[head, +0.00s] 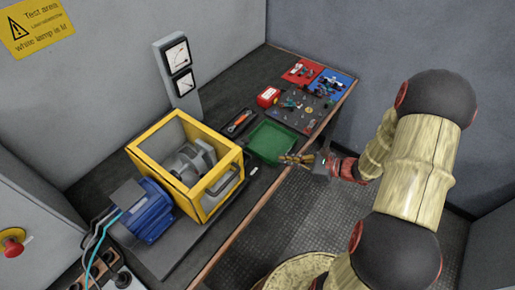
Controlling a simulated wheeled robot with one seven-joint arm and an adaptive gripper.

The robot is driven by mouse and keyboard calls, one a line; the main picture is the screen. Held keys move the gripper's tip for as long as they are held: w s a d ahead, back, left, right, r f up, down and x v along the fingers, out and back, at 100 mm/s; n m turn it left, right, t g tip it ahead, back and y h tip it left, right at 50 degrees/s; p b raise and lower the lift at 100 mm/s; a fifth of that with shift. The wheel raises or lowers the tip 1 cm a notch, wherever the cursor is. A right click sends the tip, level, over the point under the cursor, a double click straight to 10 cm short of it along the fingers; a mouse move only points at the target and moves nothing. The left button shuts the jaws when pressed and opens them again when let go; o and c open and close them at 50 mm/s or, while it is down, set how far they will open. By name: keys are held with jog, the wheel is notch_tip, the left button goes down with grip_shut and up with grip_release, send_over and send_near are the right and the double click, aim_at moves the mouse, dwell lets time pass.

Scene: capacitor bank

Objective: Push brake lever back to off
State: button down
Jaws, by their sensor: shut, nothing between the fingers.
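I cannot make out with certainty which part is the brake lever. A blue motor (147,208) stands on the bench, joined to a grey machine seen inside a yellow guard frame (203,215). A small pale part (254,170) shows at the guard's right side, too small to identify. My gripper (290,159) is shut and empty, its brass-coloured fingers pointing left near the front edge of the green tray, to the right of the guard. It appears apart from the guard and the motor.
A green tray (272,142), an orange-and-black item (240,123), a red box (267,97) and mats with small parts (301,108) lie behind my gripper. A gauge post (179,77) stands at the back. A red stop button (12,242) is far left. Floor is clear in front.

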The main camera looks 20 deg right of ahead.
jog(key=d+f+m, duration=0.1)
jog(key=b, duration=0.3)
send_near(243, 147)
notch_tip(243, 147, down, 2)
jog(key=w+a, duration=0.2)
jog(key=shift+a+r+t+h, duration=0.2)
jog(key=shift+t+h, duration=0.1)
jog(key=shift+t, duration=0.1)
jog(key=shift+r, duration=0.1)
